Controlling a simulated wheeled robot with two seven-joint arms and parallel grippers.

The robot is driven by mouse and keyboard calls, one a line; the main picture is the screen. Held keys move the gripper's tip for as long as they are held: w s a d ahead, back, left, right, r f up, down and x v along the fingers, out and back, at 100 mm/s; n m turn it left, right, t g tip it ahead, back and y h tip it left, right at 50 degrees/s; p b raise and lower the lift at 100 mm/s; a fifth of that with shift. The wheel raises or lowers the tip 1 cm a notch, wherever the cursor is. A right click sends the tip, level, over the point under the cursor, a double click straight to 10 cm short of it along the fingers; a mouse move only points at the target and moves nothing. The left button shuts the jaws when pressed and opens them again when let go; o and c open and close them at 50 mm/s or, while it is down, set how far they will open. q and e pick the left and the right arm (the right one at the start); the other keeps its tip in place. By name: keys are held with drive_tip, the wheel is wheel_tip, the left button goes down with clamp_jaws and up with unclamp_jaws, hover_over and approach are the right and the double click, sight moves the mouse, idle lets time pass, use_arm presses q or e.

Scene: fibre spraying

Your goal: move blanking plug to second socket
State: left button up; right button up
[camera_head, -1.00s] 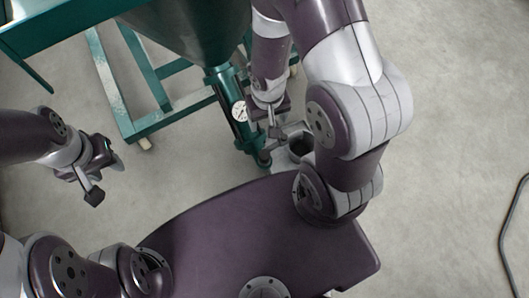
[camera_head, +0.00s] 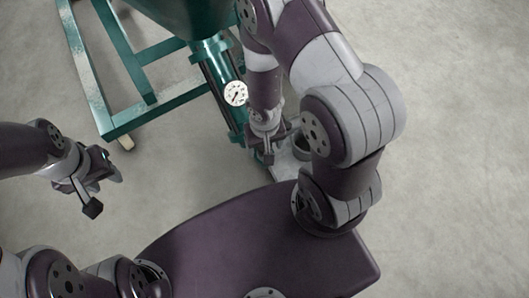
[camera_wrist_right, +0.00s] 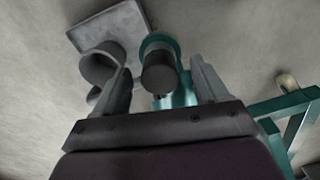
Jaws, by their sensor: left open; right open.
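In the right wrist view a dark cylindrical plug (camera_wrist_right: 158,76) stands between the fingers of my right gripper (camera_wrist_right: 160,66). The gripper is open, with a gap on each side of the plug. A teal ring (camera_wrist_right: 157,40) shows behind the plug; I cannot tell whether the plug sits in it. Two grey round sockets, the larger one open (camera_wrist_right: 97,66), lie to the left, partly behind the left finger. In the head view my right gripper (camera_head: 264,153) is low beside the teal pipe, and a grey socket (camera_head: 302,148) is just right of it. My left gripper (camera_head: 103,191) is open and empty at the left.
A grey plate (camera_wrist_right: 108,24) carries the sockets. The teal machine has a hopper (camera_head: 190,15), a frame (camera_head: 125,118) and a white pressure gauge (camera_head: 236,93) close to my right wrist. The concrete floor at the right is clear.

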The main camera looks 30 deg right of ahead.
drive_tip(key=shift+f, duration=0.8)
drive_tip(key=shift+r, duration=0.25)
drive_tip(key=c, duration=1.2)
